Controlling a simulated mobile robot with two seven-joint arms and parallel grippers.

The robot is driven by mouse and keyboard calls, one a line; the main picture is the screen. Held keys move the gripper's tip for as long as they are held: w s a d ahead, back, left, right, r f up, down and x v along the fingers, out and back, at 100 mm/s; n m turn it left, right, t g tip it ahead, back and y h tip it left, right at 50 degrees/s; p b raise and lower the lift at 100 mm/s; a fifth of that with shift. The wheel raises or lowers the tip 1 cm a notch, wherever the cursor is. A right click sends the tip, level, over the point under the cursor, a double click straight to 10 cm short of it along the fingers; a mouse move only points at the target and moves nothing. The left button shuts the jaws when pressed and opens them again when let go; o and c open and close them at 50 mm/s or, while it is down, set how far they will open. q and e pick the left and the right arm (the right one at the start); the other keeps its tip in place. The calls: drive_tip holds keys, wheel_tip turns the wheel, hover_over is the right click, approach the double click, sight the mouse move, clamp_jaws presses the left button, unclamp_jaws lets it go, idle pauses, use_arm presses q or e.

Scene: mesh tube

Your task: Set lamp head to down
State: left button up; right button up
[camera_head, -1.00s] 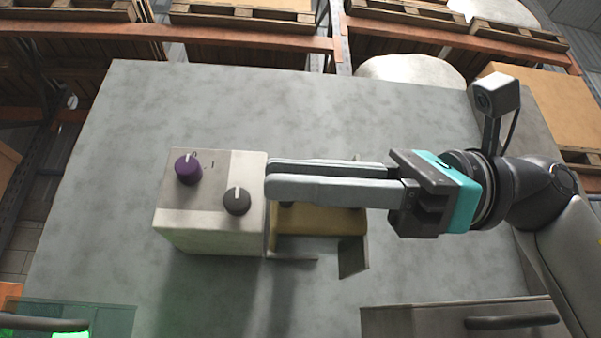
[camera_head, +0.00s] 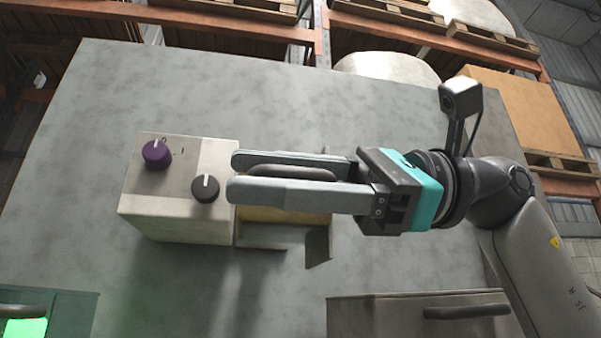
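A beige box (camera_head: 180,222) stands on the grey table, with a purple knob (camera_head: 156,154) at its back left and a black knob (camera_head: 205,188) near its right edge. A yellowish block with a grey bracket (camera_head: 318,244) adjoins its right side. My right gripper (camera_head: 234,173) reaches in from the right above this part, its tips by the box's right edge. Its fingers are apart. A long dark rounded bar (camera_head: 290,172) shows between them; I cannot tell whether it is the lamp head or whether the fingers touch it. My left gripper is out of view.
The grey table (camera_head: 200,85) is clear behind and left of the box. A grey cabinet with a dark handle (camera_head: 465,312) is at the front right. A greenish unit with a bright green panel (camera_head: 25,327) is at the front left. Pallet racks stand behind.

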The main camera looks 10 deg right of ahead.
drive_tip(key=shift+w+f, duration=0.1)
drive_tip(key=shift+w, duration=0.05)
drive_tip(key=shift+d, duration=0.65)
drive_tip(key=d+b, duration=0.1)
drive_tip(key=d, duration=1.3)
drive_tip(key=shift+r, duration=0.2)
